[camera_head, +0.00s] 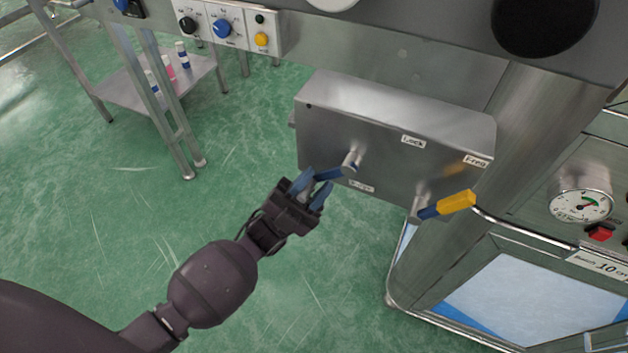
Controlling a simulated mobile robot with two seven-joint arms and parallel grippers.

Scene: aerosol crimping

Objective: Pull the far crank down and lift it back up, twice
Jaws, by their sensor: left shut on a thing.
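A grey metal box (375,130) carries two cranks on its front. The far crank (351,161), on the left of the box, has a metal hub and a dark blue arm that points left and slightly down. My left gripper (311,190) is shut on the end of this crank, and its blue fingertips hide most of the handle there. My right gripper is not in view.
A control panel (225,24) with knobs and buttons is above left. A steel side table (130,89) with small bottles stands at the left. A pressure gauge (580,205) and red button are at the right. Open green floor lies below the box.

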